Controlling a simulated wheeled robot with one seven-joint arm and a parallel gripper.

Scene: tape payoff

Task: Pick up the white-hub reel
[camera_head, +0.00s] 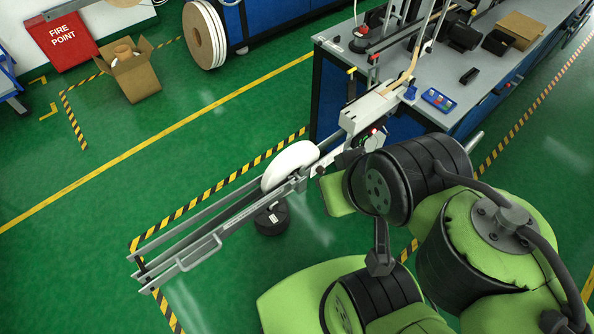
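A white, disc-shaped reel (289,166) stands on edge, leaning a little, between the long metal rails (205,240) at the picture's middle. Its hub cannot be made out, so I cannot confirm that it is the white-hub reel. A larger reel (205,35) with a brown face and white edges stands on the floor at the top, by a blue cabinet. My green and black arm fills the lower right and covers part of the area right of the rails. I cannot make out my gripper's fingers.
The rails run down-left from a grey workbench (470,95) holding small dark items and a blue tray (438,100). A black round base (272,218) is under the rails. An open cardboard box (130,75) and red fire-point sign (66,42) stand upper left. Green floor is clear at left.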

